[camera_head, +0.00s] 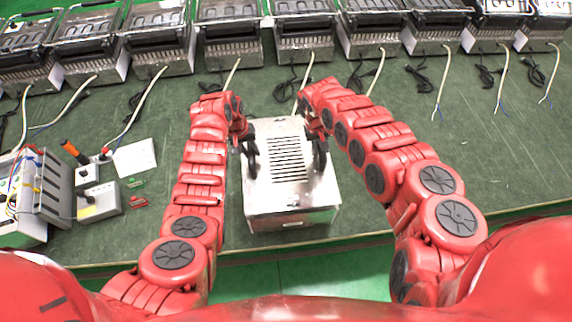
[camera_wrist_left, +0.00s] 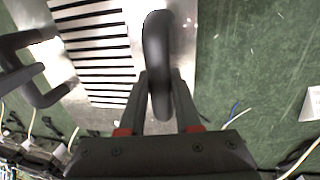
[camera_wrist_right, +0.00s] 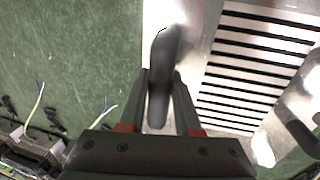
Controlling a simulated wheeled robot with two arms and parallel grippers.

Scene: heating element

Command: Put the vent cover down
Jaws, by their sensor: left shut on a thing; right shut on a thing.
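The vent cover (camera_head: 287,160) is a shiny metal plate with a row of dark slots and a black handle on each side. In the head view it lies over a metal box (camera_head: 290,217) in the middle of the table; whether it rests on the box or hangs just above it, I cannot tell. My left gripper (camera_head: 247,146) is shut on the left black handle, which shows between its fingers in the left wrist view (camera_wrist_left: 158,60). My right gripper (camera_head: 318,139) is shut on the right black handle, seen between its fingers in the right wrist view (camera_wrist_right: 163,70).
Several metal heater units (camera_head: 229,35) with pale cables stand along the back. The green table (camera_head: 460,180) is clear at right.

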